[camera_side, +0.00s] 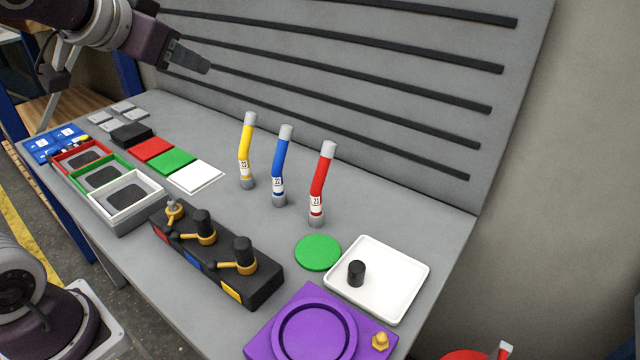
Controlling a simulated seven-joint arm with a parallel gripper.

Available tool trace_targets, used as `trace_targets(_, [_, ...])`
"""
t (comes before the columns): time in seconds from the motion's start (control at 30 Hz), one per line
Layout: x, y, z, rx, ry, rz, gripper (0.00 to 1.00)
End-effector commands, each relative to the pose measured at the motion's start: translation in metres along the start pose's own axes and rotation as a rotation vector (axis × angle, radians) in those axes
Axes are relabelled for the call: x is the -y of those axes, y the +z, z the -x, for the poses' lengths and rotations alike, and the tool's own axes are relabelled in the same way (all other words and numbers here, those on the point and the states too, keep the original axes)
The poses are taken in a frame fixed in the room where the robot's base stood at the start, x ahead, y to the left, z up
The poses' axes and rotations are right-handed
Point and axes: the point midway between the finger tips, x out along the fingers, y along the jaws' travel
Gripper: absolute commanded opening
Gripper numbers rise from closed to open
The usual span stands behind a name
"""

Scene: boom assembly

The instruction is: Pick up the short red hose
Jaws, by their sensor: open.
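The red hose (319,186) stands upright at the right end of a row of three hoses on the grey table. It has grey ends, a white label near its foot and a slight bend. A blue hose (280,166) and a yellow hose (246,151) stand to its left. My gripper (205,66) is at the upper left, above the table and in front of the slotted back panel, well apart from the hoses. It is open and holds nothing that I can see; its fingers overlap in this view.
A black block with orange-handled valves (215,253) lies in front of the hoses. A green disc (318,252), a white tray (414,269) and a purple fixture (270,338) are near the red hose. The slotted panel (380,90) rises behind. Coloured bins (122,207) stand left.

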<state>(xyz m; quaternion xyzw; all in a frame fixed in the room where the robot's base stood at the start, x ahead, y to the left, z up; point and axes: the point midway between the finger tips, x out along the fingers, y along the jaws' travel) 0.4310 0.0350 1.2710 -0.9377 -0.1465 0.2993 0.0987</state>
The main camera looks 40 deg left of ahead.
Motion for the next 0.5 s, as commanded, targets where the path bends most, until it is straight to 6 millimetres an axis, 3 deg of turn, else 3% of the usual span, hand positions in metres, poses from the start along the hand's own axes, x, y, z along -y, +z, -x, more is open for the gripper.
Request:
trace_targets(0.1, [-0.009, -0.049, -0.044, -0.165, 0.041, -0.058, 0.48])
trace_targets(0.23, [-0.041, -0.083, -0.083, -0.304, 0.205, -0.118, 0.48])
trace_targets(0.37, [-0.080, -0.087, -0.109, -0.360, 0.437, -0.156, 0.48])
trace_targets(0.5, [-0.116, -0.066, -0.123, -0.339, 0.715, -0.170, 0.48])
